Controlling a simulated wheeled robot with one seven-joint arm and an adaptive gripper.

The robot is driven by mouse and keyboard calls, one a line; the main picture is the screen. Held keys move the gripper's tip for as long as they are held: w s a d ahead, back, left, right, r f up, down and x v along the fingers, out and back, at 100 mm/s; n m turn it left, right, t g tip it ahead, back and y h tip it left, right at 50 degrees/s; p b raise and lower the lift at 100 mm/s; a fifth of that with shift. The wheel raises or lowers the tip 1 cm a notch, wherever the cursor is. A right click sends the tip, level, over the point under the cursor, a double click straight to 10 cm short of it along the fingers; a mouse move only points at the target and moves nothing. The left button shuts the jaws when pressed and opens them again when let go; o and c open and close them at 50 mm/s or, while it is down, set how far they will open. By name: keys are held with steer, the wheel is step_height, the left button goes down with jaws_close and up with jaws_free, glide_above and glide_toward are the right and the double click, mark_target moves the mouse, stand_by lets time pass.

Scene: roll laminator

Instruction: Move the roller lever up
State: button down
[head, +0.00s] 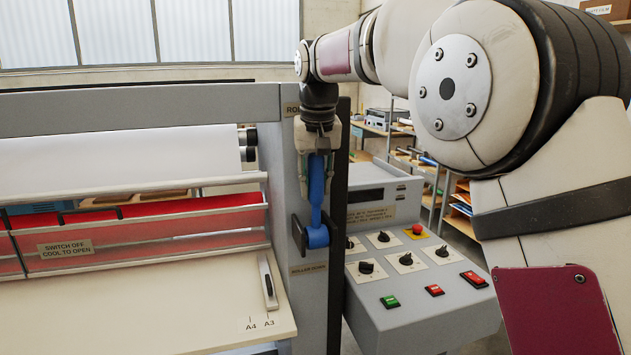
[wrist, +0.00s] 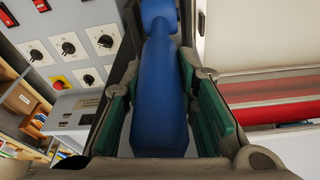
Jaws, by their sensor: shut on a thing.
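The roller lever (head: 317,188) is a blue handle on a round blue hub, mounted on the grey side post of the laminator (head: 296,300). It points upward from its hub. My gripper (head: 317,155) reaches down from above and is shut on the lever's upper end. In the wrist view the blue lever (wrist: 160,95) lies between the green-padded fingers of my gripper (wrist: 162,120). A "ROLLER DOWN" style label sits below the hub, and a label at the post's top is partly hidden by my arm.
The control panel (head: 420,285) with black knobs, a red stop button (head: 417,229), and green and red switches stands right of the post. The clear guard (head: 140,235) over red rollers and the feed table (head: 150,310) lie left. Shelves stand behind.

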steer(key=shift+w+d, duration=0.1)
steer(key=c, duration=1.3)
jaws_free()
steer(key=shift+w+f, duration=0.1)
steer(key=v, duration=1.1)
steer(key=shift+s+r, duration=0.2)
steer(key=shift+r, duration=0.35)
